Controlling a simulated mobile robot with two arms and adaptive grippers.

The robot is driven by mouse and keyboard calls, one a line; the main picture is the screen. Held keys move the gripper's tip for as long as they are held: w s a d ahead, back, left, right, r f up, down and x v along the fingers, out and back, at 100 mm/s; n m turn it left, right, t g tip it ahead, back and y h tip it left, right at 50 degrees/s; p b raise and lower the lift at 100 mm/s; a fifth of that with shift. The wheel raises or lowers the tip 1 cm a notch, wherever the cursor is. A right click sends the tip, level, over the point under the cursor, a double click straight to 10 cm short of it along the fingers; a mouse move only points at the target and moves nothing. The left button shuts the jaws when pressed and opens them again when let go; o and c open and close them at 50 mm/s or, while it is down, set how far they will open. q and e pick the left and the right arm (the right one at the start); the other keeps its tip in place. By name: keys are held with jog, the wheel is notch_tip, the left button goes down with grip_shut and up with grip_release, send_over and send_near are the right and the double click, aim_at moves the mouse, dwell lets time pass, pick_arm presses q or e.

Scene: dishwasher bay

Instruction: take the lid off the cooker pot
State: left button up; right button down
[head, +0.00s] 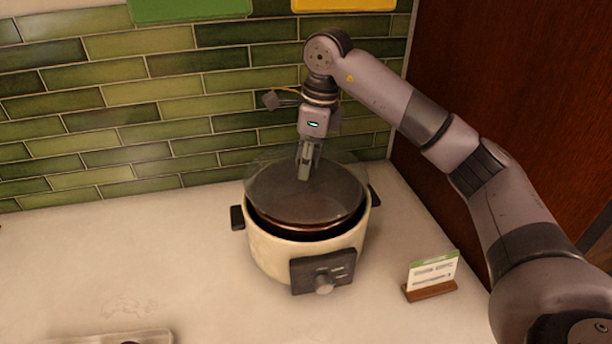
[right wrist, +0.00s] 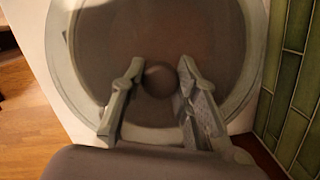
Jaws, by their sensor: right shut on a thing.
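The cooker pot (head: 270,255) is cream with dark side handles and a black control panel with a knob on its front. It stands on the counter near the tiled wall. Its glass lid (head: 265,185) shows as a see-through disc above the pot's rim, set a little towards the wall; it appears raised off the pot. My right gripper (head: 305,175) comes down from above and is shut on the lid's knob. In the right wrist view the round dark knob (right wrist: 158,80) sits between the two fingers, with the lid behind it. My left gripper is not in view.
A small sign on a wooden stand (head: 431,290) is at the pot's right, near my right arm. The green tiled wall (head: 150,95) is close behind, and a dark wood panel (head: 510,80) rises on the right. The counter (head: 130,250) left of the pot is mostly clear.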

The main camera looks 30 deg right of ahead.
jog(key=s+a+b, duration=0.4)
jog(key=s+b, duration=0.1)
jog(key=s, duration=1.1)
jog(key=shift+s+f, duration=0.15)
jog(key=shift+s, duration=0.2)
